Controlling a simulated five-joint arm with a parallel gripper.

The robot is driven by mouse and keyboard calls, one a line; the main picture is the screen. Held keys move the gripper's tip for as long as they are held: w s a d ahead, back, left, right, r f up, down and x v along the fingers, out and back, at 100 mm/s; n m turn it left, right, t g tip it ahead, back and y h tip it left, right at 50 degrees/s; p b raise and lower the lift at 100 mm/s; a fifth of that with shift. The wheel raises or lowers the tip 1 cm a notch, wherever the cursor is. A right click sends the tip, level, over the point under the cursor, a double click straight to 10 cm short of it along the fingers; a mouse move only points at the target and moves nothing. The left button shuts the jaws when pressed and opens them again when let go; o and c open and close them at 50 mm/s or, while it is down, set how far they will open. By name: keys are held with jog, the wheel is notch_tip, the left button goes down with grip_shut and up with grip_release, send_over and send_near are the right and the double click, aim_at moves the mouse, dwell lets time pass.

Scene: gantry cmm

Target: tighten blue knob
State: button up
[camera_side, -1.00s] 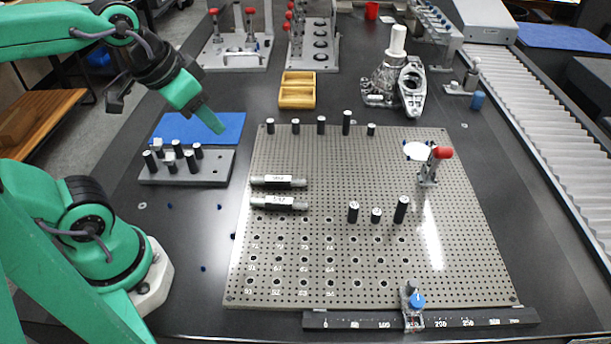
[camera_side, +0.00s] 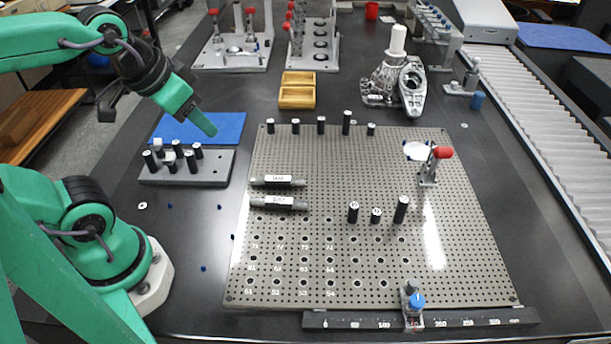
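A blue knob (camera_side: 417,300) sits on a small metal slider (camera_side: 412,318) on the black ruled bar (camera_side: 470,319) at the front edge of the perforated plate. My gripper (camera_side: 206,127) is at the upper left, over the blue mat, far from the knob. Its green fingers point down to the right and look close together. No object shows between them. Whether a small gap is left between the fingertips is too small to tell.
The perforated plate (camera_side: 335,180) carries several black pins, two labelled cylinders (camera_side: 278,203) and a red-handled clamp (camera_side: 441,153). A grey pin block (camera_side: 210,172) lies below the blue mat (camera_side: 230,122). A metal casting (camera_side: 412,85) and wooden tray (camera_side: 297,92) stand behind. A conveyor (camera_side: 540,120) runs along the right.

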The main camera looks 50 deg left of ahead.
jog(key=shift+o, duration=0.8)
